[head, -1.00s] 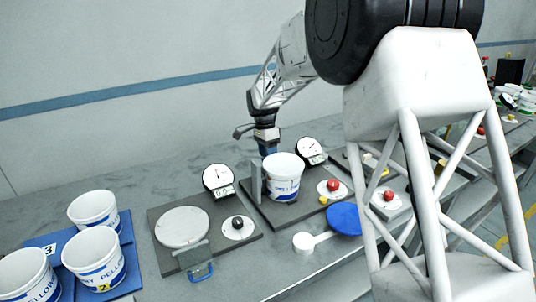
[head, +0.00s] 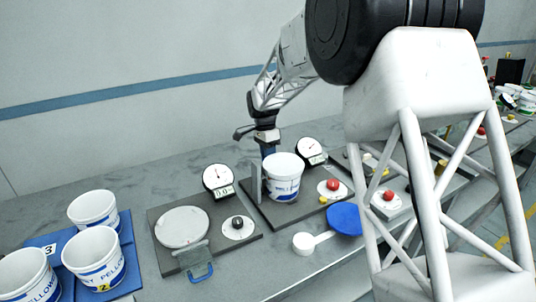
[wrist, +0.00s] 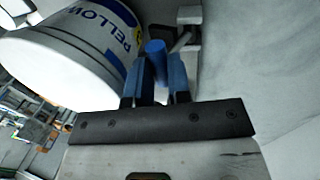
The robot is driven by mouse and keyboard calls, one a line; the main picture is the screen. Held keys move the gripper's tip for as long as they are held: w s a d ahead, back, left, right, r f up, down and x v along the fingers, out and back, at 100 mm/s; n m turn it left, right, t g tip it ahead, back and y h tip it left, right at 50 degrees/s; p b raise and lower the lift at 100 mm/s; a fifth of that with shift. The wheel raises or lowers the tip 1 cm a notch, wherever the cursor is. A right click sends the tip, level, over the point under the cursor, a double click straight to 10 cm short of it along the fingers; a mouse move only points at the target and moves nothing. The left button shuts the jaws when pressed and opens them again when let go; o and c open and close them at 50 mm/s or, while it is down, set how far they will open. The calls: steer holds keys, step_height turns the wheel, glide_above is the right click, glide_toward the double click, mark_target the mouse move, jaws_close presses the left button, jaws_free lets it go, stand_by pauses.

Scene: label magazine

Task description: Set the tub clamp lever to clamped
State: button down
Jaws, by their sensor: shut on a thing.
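A white tub with blue lettering (head: 284,178) stands on a dark grey plate (head: 260,208), next to an upright grey clamp plate (head: 256,182). My gripper (head: 268,149) is low behind the tub in the head view. In the wrist view my gripper (wrist: 155,82) has its blue fingers shut on the round blue grip of the clamp lever (wrist: 155,50). The tub (wrist: 85,45) is close beside the fingers at the left there. The lever's base is partly hidden in both views.
A dial gauge (head: 310,149) and a red button (head: 333,185) flank the tub.

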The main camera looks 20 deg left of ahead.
steer(key=shift+s+d+f, duration=0.1)
steer(key=shift+s+d, duration=0.1)
steer(key=shift+d, duration=0.05)
steer(key=c, duration=1.1)
jaws_free()
steer(key=shift+o, duration=0.2)
step_height(320, 180, up, 8)
steer(key=w+a, duration=0.1)
steer(key=shift+f, duration=0.15)
steer(key=shift+w+a, duration=0.1)
steer(key=shift+a, duration=0.15)
steer(key=c, duration=0.4)
steer(key=a+r+h, duration=0.1)
steer(key=a, duration=0.1)
steer(key=w+a+r+t+h, duration=0.1)
steer(key=a+r, duration=0.1)
steer(key=a+r+h, duration=0.1)
steer(key=a+r, duration=0.1)
steer(key=shift+w+a+r+m+t, duration=0.2)
steer(key=shift+a+m+t, duration=0.1)
steer(key=shift+t, duration=0.1)
jaws_close()
